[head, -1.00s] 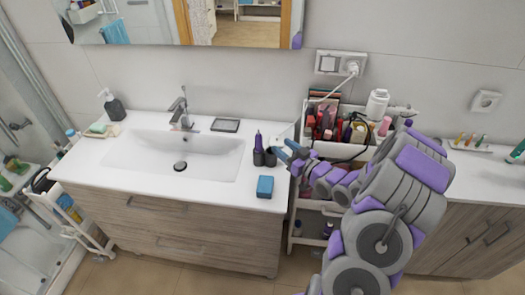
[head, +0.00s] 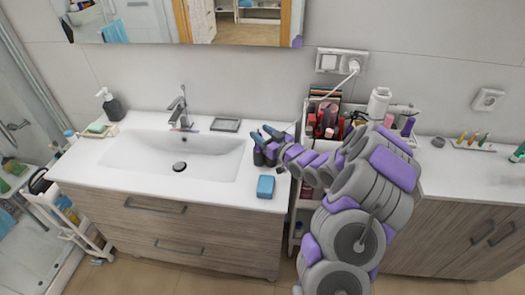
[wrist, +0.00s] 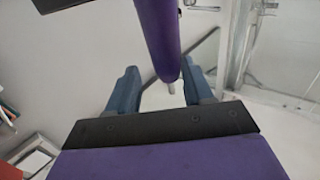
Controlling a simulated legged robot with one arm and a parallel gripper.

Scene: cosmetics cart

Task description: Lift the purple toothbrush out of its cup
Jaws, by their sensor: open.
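The fingers also show in the wrist view (wrist: 162,88). The dark cup (head: 259,157) stands on the white counter just below my gripper, with a second dark cup partly hidden beside it.
A blue box (head: 265,187) stands on the counter in front of the cup. The sink (head: 175,157) lies to the left. A white organizer full of cosmetics (head: 330,125) stands on the cart at the right, behind my arm. The wall is close behind.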

